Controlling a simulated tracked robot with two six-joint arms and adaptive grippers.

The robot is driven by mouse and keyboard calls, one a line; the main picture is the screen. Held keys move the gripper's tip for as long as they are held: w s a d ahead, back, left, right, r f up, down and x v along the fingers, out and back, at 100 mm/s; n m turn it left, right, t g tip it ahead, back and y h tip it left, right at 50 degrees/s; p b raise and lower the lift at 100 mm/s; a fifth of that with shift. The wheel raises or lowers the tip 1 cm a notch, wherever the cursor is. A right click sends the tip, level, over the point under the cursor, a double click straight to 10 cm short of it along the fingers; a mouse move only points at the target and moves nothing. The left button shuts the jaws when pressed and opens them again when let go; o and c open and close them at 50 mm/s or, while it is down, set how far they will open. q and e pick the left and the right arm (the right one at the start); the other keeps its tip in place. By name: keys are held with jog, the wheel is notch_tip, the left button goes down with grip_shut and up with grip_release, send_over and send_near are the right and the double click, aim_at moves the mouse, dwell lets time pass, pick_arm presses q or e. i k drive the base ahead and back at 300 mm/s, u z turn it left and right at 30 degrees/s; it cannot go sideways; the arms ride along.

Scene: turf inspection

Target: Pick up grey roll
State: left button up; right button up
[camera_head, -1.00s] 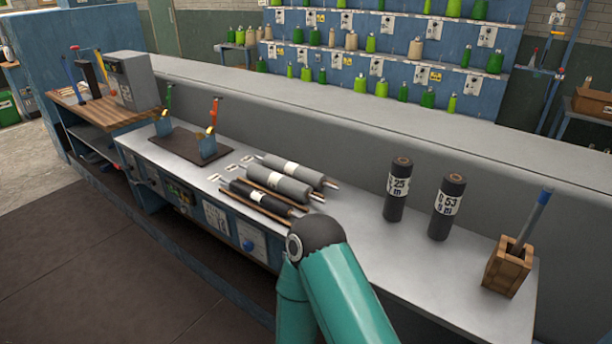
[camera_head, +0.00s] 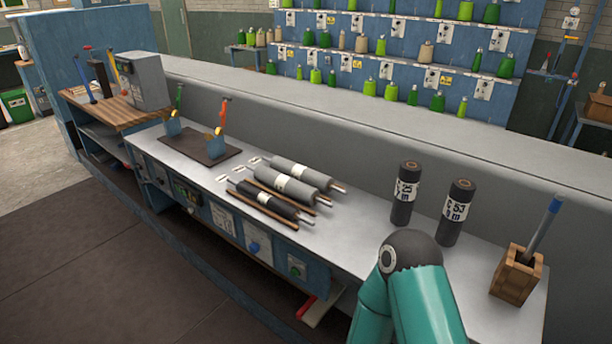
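Two grey rolls lie side by side on the bench, the farther grey roll (camera_head: 306,173) and the middle grey roll (camera_head: 294,188). Each has a pale label and a metal shaft end. A darker, near-black roll (camera_head: 279,206) lies in front of them. Wooden strips lie along the rolls. Two dark rolls with white labels stand upright to the right, a left one (camera_head: 403,208) and a right one (camera_head: 452,228). Neither gripper shows. Only a teal arm of mine with a dark joint shows at the lower right, in front of the bench edge.
The bench top (camera_head: 350,235) is clear between the lying and standing rolls. A wooden pen box (camera_head: 516,272) stands at the right end. A dark stand (camera_head: 194,143) with upright brackets is left of the rolls. A grey ledge (camera_head: 370,113) runs behind.

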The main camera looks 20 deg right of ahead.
aim_at(324, 184)
jog(key=z, duration=0.1)
jog(key=i, duration=1)
jog(key=u, duration=0.1)
